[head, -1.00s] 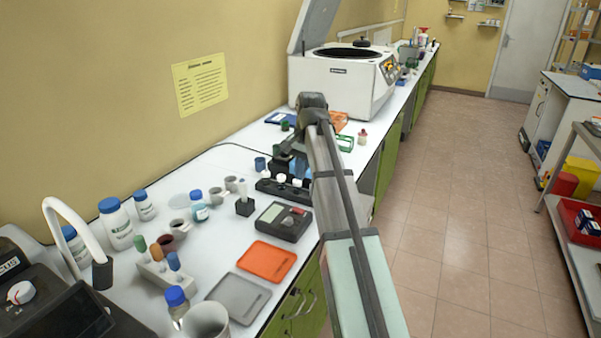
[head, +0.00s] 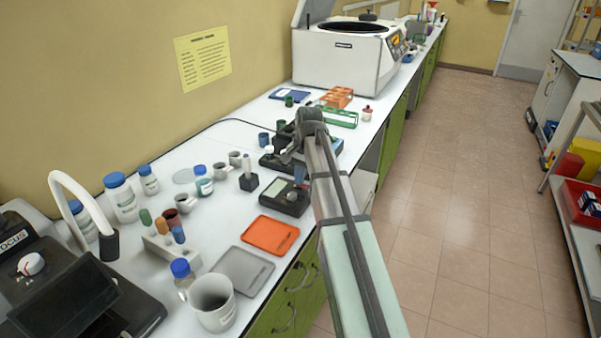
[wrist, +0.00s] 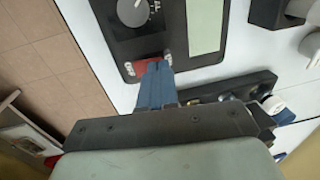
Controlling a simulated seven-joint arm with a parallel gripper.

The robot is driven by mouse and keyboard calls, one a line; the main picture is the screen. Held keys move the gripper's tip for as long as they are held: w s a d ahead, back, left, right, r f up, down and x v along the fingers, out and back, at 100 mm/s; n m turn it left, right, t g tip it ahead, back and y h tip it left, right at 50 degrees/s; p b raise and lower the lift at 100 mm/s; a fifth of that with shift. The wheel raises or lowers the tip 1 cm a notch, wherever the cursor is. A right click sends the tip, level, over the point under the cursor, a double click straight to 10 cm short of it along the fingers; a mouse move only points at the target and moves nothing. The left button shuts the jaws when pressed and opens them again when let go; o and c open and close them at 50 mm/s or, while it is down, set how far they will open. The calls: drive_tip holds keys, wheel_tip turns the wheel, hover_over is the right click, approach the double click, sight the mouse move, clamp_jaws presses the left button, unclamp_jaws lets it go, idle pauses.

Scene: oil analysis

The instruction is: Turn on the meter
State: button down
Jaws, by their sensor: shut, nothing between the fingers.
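The meter (head: 272,188) is a dark box with a pale screen, lying on the bench near its front edge. In the wrist view the meter (wrist: 178,20) shows a grey dial (wrist: 138,10), a pale green screen (wrist: 206,25) and a red switch (wrist: 142,67) with white marks. My gripper (wrist: 158,66) is shut and empty, its blue fingertips over the red switch and hiding part of it. In the head view my gripper (head: 300,178) points down at the meter's far right part. I cannot tell whether the tips touch the switch.
A black rack (wrist: 255,85) lies just behind the meter. A small dark holder (head: 249,181) stands left of it. An orange tray (head: 270,235) and a grey tray (head: 244,268) lie in front. A centrifuge (head: 338,65) stands farther back.

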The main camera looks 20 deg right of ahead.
drive_tip(key=shift+f, duration=0.1)
drive_tip(key=shift+a+f, duration=0.1)
drive_tip(key=shift+f, duration=0.05)
idle(0.3)
drive_tip(key=shift+s+d, duration=0.15)
drive_tip(key=shift+d, duration=0.05)
drive_tip(key=shift+s+d+r, duration=0.2)
drive_tip(key=shift+s+d, duration=0.15)
drive_tip(key=shift+d, duration=0.05)
idle(0.3)
wheel_tip(320, 180, up, 14)
drive_tip(key=s+d, duration=0.1)
drive_tip(key=shift+s+d, duration=0.2)
idle(0.5)
drive_tip(key=shift+f, duration=0.1)
